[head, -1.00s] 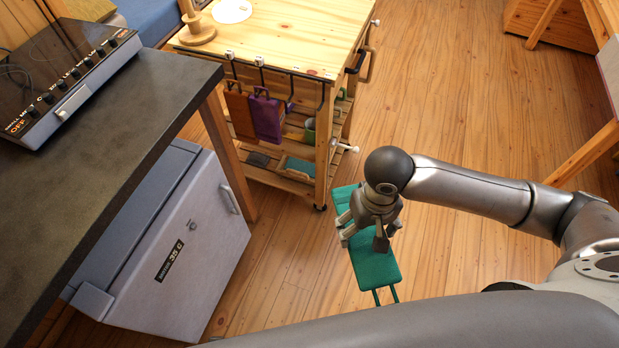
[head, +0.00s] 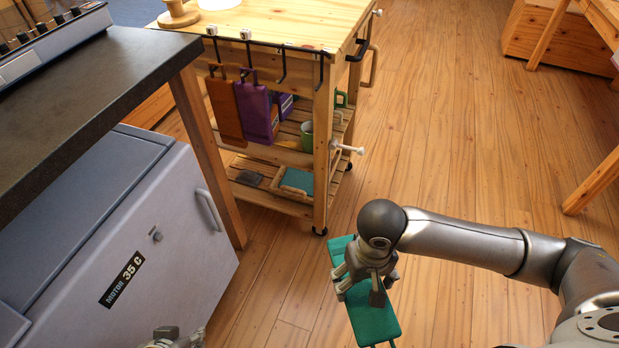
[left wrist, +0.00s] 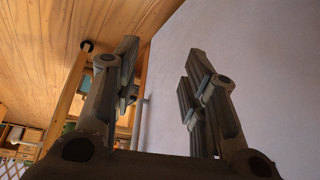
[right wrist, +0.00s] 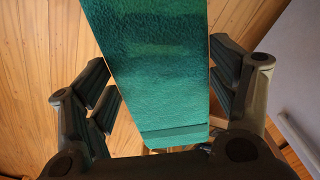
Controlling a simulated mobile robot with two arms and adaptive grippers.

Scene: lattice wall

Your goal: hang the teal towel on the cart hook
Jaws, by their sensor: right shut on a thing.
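The teal towel (head: 375,312), a flat strip with thin loop ends, hangs below my right gripper (head: 364,284), over open floor in front of the cart (head: 322,165). In the right wrist view the towel (right wrist: 155,70) runs between the fingers of the right gripper, which is shut on it. The cart's front rail carries black hooks. An orange towel (head: 224,112) and a purple towel (head: 255,112) hang at the left; the hooks to their right (head: 282,70) are bare. My left gripper (left wrist: 160,90) is open and empty in the left wrist view, its fingers apart; only a bit shows in the head view.
A dark-topped bench (head: 80,100) with a grey motor cabinet (head: 140,235) stands at the left. A white-tipped peg (head: 350,149) sticks out from the cart's right side. A green mug (head: 307,136) sits on its shelf. Wooden floor (head: 470,150) is clear to the right.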

